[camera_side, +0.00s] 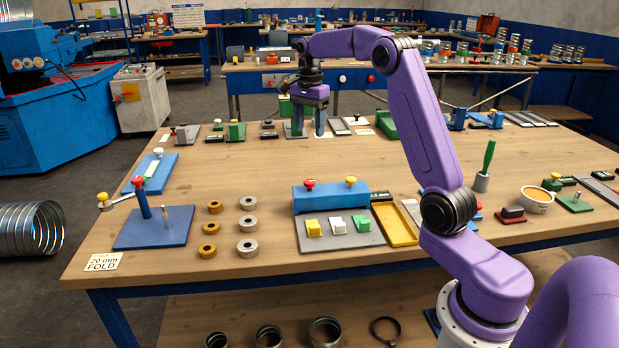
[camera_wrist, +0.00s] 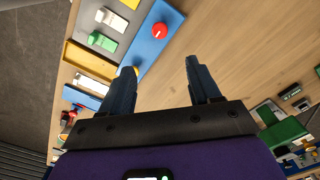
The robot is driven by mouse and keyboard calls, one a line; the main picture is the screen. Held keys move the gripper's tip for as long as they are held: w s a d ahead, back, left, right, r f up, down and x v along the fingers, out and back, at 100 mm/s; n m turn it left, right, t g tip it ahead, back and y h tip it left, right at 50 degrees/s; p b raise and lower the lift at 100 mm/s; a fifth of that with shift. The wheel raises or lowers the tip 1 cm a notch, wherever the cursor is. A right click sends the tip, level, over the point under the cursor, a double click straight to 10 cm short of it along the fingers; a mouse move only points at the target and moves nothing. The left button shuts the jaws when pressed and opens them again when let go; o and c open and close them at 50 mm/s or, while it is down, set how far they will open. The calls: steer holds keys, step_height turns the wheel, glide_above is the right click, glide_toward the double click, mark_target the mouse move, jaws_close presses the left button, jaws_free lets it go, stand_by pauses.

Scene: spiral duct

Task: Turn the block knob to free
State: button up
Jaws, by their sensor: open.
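In the side view a long blue block (camera_side: 330,198) lies mid-table, with a red knob (camera_side: 309,184) on its left and a yellow knob (camera_side: 351,181) on its right. In the wrist view the same blue block (camera_wrist: 151,45) shows at upper left, with the red knob (camera_wrist: 159,30) in clear view. The yellow knob (camera_wrist: 135,70) is partly covered by my left finger. I cannot tell which knob the task means. My gripper (camera_side: 309,131) is open and empty, pointing down over the far side of the table, well behind the blue block.
A grey plate (camera_side: 345,236) with yellow, white and green pieces sits in front of the block. A yellow tray (camera_side: 396,224) lies to its right. A blue plate with a post (camera_side: 152,228) and several rings stand left. Green fixtures are close to my gripper. Bare wood lies between.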

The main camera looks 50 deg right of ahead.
mark_target(310, 181)
step_height(310, 181, down, 17)
steer(key=shift+r, duration=0.2)
stand_by(0.3)
steer(key=c, duration=1)
